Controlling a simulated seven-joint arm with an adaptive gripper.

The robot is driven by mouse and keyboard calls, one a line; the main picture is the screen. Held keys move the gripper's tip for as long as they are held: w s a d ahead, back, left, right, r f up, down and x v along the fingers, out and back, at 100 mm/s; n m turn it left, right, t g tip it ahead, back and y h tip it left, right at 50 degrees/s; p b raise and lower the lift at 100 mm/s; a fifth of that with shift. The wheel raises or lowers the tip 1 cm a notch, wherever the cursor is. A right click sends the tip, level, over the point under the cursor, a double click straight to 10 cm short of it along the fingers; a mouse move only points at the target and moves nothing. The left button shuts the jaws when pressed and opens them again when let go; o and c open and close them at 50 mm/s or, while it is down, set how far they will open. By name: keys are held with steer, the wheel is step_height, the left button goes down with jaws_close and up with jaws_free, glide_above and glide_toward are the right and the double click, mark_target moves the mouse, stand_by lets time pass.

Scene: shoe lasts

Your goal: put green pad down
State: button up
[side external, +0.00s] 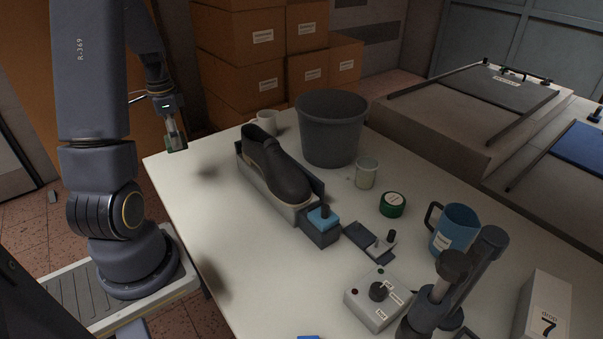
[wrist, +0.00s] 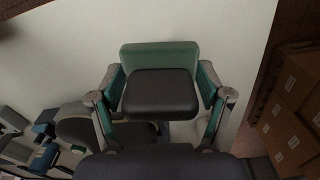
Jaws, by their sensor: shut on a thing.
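My gripper (side external: 176,145) is above the table's far left edge in the side view. In the wrist view its two fingers (wrist: 160,95) are shut on a block with a dark near face and a green part, the green pad (wrist: 160,55). The pad is held above the white table (wrist: 60,60). In the side view the pad is small and mostly blends with the fingertips. A dark shoe on a last (side external: 277,168) sits in a grey holder to the right of my gripper.
A grey bucket (side external: 331,130), white mug (side external: 264,122), glass cup (side external: 366,173), green tin (side external: 392,204) and blue mug (side external: 454,230) stand to the right. A control box (side external: 378,298) is near the front. The table's left front is clear.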

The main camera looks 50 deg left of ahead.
steer(key=r, duration=0.5)
steer(key=shift+d+r, duration=0.2)
steer(key=shift+d, duration=0.05)
steer(key=w+d+m, duration=0.4)
steer(key=w+d, duration=0.6)
steer(key=d, duration=0.3)
steer(key=w+d+m, duration=0.2)
steer(key=d, duration=0.6)
steer(key=m, duration=1)
glide_above(283, 313)
step_height(283, 313, down, 18)
steer(key=shift+f, duration=0.1)
